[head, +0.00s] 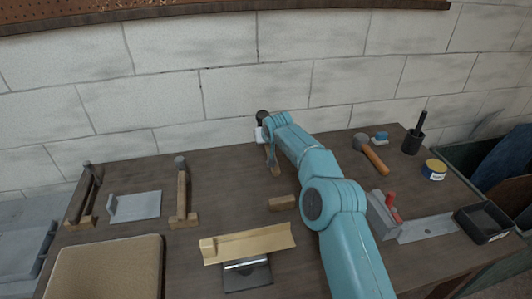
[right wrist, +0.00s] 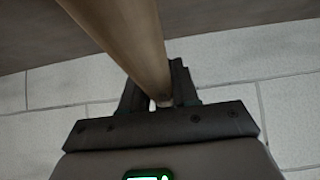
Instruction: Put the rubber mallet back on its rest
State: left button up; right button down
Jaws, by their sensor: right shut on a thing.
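The rubber mallet, with a black head (head: 262,116) and a wooden handle (head: 275,165), is at the back of the bench by the wall. My right gripper (head: 267,137) is shut on its handle. In the right wrist view the handle (right wrist: 120,35) runs between the fingers of the gripper (right wrist: 160,98). In the head view the head is at the upper end and the handle slopes down. I cannot tell whether the handle touches the bench. I cannot tell for certain which piece is the rest. My left gripper is out of view.
A hammer with an orange handle (head: 375,159), a black cup (head: 412,143) and a yellow tin (head: 434,170) are at right. A wooden block (head: 283,202) and a tan angled piece (head: 250,243) lie in front. Bench between is clear.

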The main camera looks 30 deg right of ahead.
notch_tip(320, 180, up, 3)
jog(key=shift+d+f, duration=0.1)
jog(key=shift+s+f+g, duration=0.3)
jog(key=shift+s+f, duration=0.5)
jog(key=shift+s, duration=0.15)
jog(key=v, duration=0.3)
jog(key=shift+s+f+p, duration=0.2)
jog(key=shift+s+p, duration=0.1)
jog(key=shift+p, duration=0.05)
jog(key=s+a+r+g+p, duration=0.1)
jog(key=s+a+r+g, duration=0.15)
jog(key=r, duration=0.85)
jog(key=shift+t+y, duration=0.3)
jog(key=shift+t, duration=0.15)
jog(key=f, duration=0.2)
jog(key=s+f+b, duration=0.1)
jog(key=f, duration=0.1)
jog(key=d+f, duration=0.1)
jog(key=f, duration=0.1)
jog(key=shift+s, duration=0.3)
notch_tip(320, 180, down, 9)
jog(key=shift+w+f, duration=0.1)
jog(key=shift+w, duration=0.05)
notch_tip(320, 180, down, 5)
jog(key=shift+w+r+p, duration=0.1)
jog(key=shift+r+p, duration=0.05)
jog(key=shift+p, duration=0.35)
